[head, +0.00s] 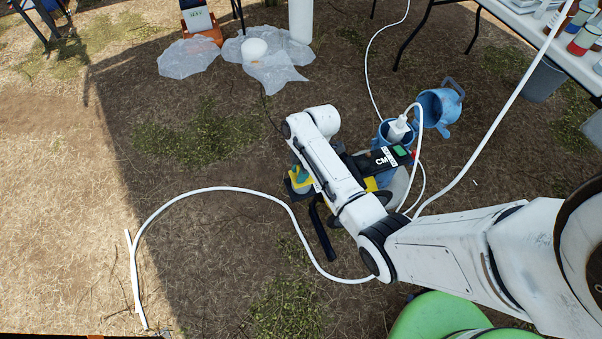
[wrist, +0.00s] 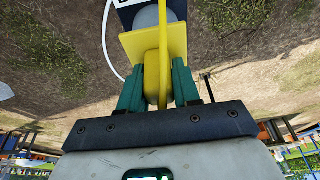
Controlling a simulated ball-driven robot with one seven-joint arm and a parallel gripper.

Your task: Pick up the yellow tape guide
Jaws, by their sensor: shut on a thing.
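The yellow tape guide (wrist: 152,66) shows at the top middle of the wrist view, with a flat plate and a rounded part below it. My gripper (wrist: 158,82) has green fingers that are shut on this rounded part from both sides. A yellow strip runs up across the plate's front. In the head view, my gripper (head: 297,174) is partly behind my arm, and a yellow part (head: 299,186) shows just at it. My arm hides most of the guide there.
A white hose (head: 215,189) curves over the ground at left. A table (head: 545,40) stands at upper right, and plastic sheets (head: 190,57) lie at the top. Open ground lies left.

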